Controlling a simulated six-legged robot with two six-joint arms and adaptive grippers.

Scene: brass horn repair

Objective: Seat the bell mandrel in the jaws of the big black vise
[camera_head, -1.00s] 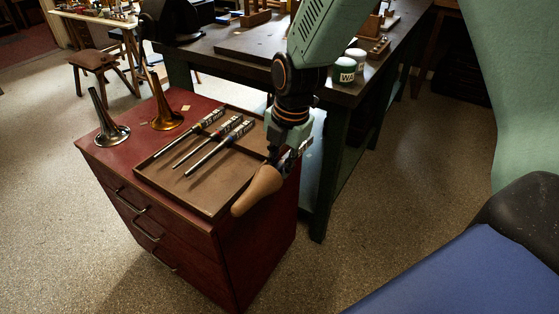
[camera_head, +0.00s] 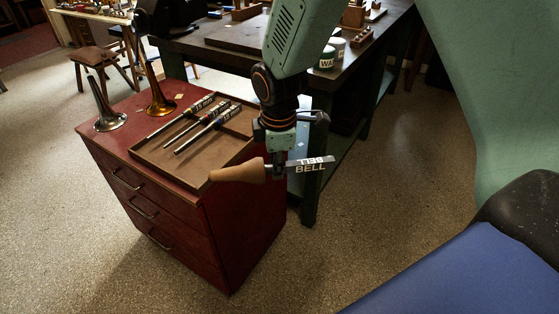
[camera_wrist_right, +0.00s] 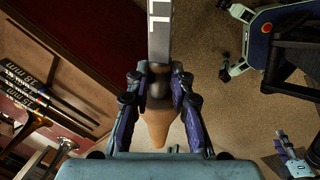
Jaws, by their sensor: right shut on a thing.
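The bell mandrel (camera_head: 238,172) has a tan tapered body and a grey steel bar (camera_head: 311,165) lettered BELL. My right gripper (camera_head: 277,168) is shut on it near where the two parts meet. The mandrel is held about level in the air, over the front right corner of the red cabinet, tan end left and bar right. In the right wrist view, the fingers (camera_wrist_right: 158,90) close around it, with the bar (camera_wrist_right: 160,40) pointing up the picture and the tan body (camera_wrist_right: 157,127) towards the wrist. A big black vise (camera_head: 168,16), cut off by the top edge, appears to stand on the bench.
The red cabinet (camera_head: 120,145) carries a tray (camera_head: 198,180) with several labelled rods (camera_head: 203,128), a silver bell (camera_head: 105,112) and a brass bell (camera_head: 158,95). The dark workbench (camera_head: 350,72) behind holds jars (camera_head: 328,57) and a board (camera_head: 237,33). Floor at right is clear.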

